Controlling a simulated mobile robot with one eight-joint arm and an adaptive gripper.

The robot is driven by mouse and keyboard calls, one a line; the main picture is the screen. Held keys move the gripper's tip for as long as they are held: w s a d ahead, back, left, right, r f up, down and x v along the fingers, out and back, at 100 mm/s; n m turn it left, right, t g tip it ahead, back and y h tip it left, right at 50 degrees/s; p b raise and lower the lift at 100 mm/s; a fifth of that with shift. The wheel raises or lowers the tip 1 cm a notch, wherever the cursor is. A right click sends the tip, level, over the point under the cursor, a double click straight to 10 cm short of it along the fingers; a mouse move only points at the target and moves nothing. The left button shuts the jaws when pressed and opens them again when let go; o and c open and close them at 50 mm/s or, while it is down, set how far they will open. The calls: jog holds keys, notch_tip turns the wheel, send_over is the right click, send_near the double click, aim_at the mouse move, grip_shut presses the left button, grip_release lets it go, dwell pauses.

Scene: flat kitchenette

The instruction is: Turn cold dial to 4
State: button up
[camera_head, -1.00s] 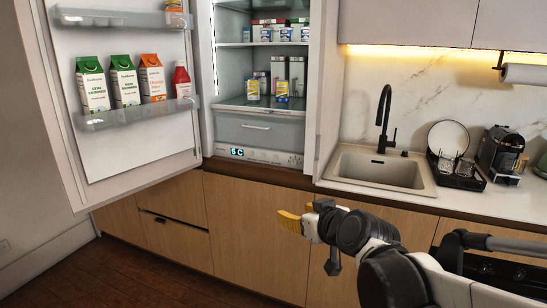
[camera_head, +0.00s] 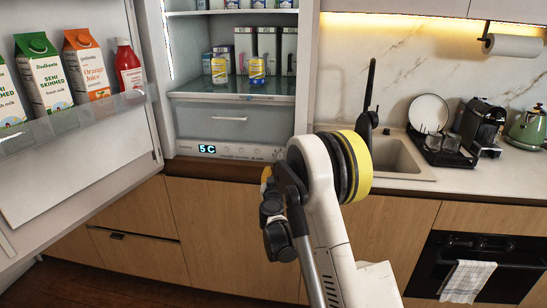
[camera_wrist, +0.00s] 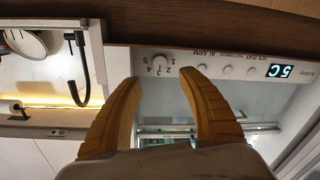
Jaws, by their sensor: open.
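The cold dial (camera_wrist: 160,60) is a small round white knob on the fridge's white control strip, with small numbers around it; the wrist view shows it upside down. Which number it points to is too small to tell. My gripper (camera_wrist: 160,79) has yellow fingers, spread open and empty. The dial appears between the fingertips in the picture, and no contact is visible. The control panel (camera_head: 228,151) also shows in the head view under the fridge drawer, with a lit "5 C" display (camera_head: 207,149). My arm covers part of the scene to its right.
The fridge door (camera_head: 80,150) stands open at left with cartons (camera_head: 88,66) and a red bottle on its shelf. Several buttons (camera_wrist: 228,69) lie beside the dial. A wooden counter edge (camera_wrist: 220,30) runs close to the strip. The sink (camera_head: 395,155) is at right.

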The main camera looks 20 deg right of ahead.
jog(key=b+x, duration=0.2)
jog(key=x, duration=0.7)
grip_shut()
